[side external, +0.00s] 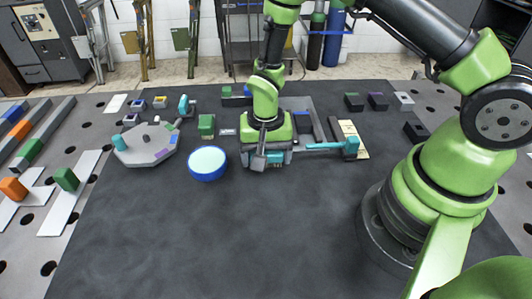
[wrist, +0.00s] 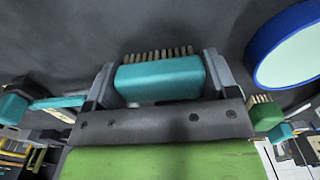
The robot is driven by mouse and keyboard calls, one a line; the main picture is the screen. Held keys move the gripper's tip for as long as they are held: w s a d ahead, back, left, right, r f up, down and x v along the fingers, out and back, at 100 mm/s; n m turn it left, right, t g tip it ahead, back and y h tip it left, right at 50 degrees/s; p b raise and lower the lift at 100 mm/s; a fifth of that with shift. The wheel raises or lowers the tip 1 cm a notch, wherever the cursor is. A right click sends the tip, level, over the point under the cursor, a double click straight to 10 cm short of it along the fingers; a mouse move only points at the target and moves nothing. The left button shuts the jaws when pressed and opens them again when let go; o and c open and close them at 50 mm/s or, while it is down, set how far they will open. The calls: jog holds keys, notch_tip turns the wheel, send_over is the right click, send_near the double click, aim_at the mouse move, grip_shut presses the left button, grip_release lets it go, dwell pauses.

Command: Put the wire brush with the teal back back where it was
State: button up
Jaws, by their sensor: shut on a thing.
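The teal-backed wire brush (wrist: 160,76) sits between the two fingers of my gripper (wrist: 160,66) in the wrist view. The fingers are shut on its ends, and its pale bristles point away from the palm. In the side view my gripper (side external: 264,158) is over the dark mat, near the centre, with teal (side external: 276,157) showing at its fingers. I cannot tell whether the bristles touch the mat. A green-backed brush (wrist: 266,114) stands to the right in the wrist view; it appears left of my gripper in the side view (side external: 206,124).
A blue-rimmed round dish (side external: 207,163) stands close left of my gripper. A grey many-sided tray (side external: 146,146) with small pieces is farther left. A teal bar (side external: 325,146) lies just right of the gripper, by a pale board (side external: 360,151). The front mat (side external: 220,240) is clear.

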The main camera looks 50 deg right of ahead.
jog(key=shift+f, duration=0.15)
jog(key=o, duration=0.9)
jog(key=shift+c, duration=0.2)
jog(key=s+r+n+t+y, duration=0.1)
jog(key=s+r+t, duration=0.15)
jog(key=r, duration=1.05)
jog(key=s+r+n+t, duration=0.1)
jog(key=s+r, duration=0.3)
jog(key=r, duration=0.9)
jog(key=s+r+n+t+y, duration=0.1)
jog(key=s+r+n+t, duration=0.2)
jog(key=s, duration=0.6)
notch_tip(320, 180, up, 2)
jog(key=shift+d+t, duration=0.35)
jog(key=shift+d, duration=0.05)
